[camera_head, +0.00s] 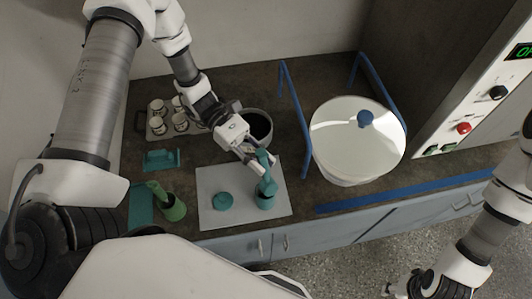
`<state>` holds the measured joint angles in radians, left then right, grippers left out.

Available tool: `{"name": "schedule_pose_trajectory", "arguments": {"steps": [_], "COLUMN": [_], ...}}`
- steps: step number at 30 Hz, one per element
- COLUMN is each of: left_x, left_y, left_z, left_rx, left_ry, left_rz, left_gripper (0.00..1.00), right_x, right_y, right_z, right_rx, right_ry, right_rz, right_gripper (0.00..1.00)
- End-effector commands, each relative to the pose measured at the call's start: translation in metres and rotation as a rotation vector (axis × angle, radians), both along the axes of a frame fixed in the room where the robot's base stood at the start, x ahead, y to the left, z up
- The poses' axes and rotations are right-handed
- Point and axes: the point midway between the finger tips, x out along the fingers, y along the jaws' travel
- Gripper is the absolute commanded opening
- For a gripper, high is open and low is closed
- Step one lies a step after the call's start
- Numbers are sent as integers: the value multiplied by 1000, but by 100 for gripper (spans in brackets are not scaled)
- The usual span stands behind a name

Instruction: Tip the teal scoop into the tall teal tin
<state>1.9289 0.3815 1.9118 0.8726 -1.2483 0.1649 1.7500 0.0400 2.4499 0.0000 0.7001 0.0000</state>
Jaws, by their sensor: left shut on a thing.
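My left gripper (259,166) is shut on the teal scoop (267,184), over the white mat (211,180). The scoop is tilted with its lower end down at the tall teal tin (265,204). The scoop and gripper hide much of the tin's mouth; I cannot tell whether they touch, and no contents show. A round teal lid (222,201) lies on the mat to the left of the tin. My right gripper (399,289) is low at the bottom right, cut by the frame edge, away from the bench; its jaws are unclear.
A green container (173,209) with a teal piece stands left of the mat. A teal rack (161,160), a tray of white cups (158,125) and a grey pot (261,121) are behind. The sieve shaker's white lid (345,140) and blue rails (293,110) stand at right.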

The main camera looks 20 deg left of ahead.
Motion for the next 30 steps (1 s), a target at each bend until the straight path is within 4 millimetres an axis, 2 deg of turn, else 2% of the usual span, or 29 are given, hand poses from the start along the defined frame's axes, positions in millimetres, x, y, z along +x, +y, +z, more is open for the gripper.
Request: {"name": "schedule_pose_trajectory", "arguments": {"steps": [14, 18, 20, 24, 30], "left_x": [-6, -14, -19, -26, -27], "left_y": [-1, -12, -19, -30, -30], "left_z": [3, 15, 16, 12, 11], "left_rx": [-12, 85, 150, 255, 270], "left_ry": [6, -59, -105, -178, -188], "left_rz": [0, -4, -3, -2, 0], "left_gripper": [0, 0, 0, 0, 0], "right_x": [0, 0, 0, 0, 0], "right_y": [0, 0, 0, 0, 0], "right_z": [1, 23, 27, 23, 23], "right_rx": [0, 0, 0, 0, 0], "right_ry": [1, 0, 0, 0, 0], "right_rz": [0, 0, 0, 0, 0], "right_gripper": [40, 40, 40, 40, 40]}}
